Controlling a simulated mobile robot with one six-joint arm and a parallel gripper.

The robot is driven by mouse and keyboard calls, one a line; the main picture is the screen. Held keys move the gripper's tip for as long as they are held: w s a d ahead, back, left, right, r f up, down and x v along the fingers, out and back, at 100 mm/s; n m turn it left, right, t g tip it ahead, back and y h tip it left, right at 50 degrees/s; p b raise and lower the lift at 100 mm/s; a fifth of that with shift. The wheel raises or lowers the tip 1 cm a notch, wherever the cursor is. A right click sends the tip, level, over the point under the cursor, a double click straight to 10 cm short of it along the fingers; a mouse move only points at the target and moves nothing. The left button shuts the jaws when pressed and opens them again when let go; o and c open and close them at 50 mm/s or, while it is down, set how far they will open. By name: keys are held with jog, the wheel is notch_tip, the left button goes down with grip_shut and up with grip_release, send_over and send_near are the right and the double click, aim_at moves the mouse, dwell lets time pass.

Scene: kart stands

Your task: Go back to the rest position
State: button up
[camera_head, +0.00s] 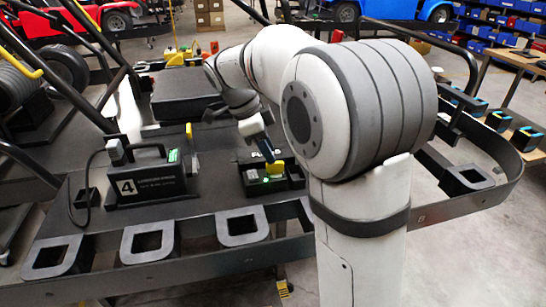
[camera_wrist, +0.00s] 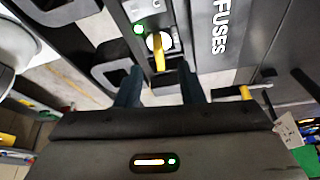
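My arm reaches over the kart stand from the right in the head view, and my gripper (camera_head: 267,150) points down at a small black box (camera_head: 290,185). The box has a green light and a yellow lever (camera_head: 275,168). In the wrist view my gripper's two dark blue fingers (camera_wrist: 161,75) are spread apart. A yellow lever (camera_wrist: 160,60) on a round white dial shows between and just beyond them, next to a green light. I see no finger closed on the lever.
A black case (camera_head: 150,186) marked 4, with a cable, stands left of the box. Dark square-holed brackets (camera_head: 243,226) line the stand's front edge. Black frame tubes rise at the left. A panel marked FUSES (camera_wrist: 222,28) lies right of the lever.

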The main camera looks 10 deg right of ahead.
jog(key=s+d+r+n+t+y+p, duration=0.1)
jog(key=s+n+p, duration=0.4)
jog(key=s+n, duration=0.5)
jog(key=s+r+n+t+y+p, duration=0.2)
jog(key=s+n+p, duration=0.4)
jog(key=s+n, duration=0.4)
jog(key=shift+s+d+r+y, duration=0.35)
jog(key=shift+s+r+y, duration=0.35)
jog(key=shift+s, duration=0.1)
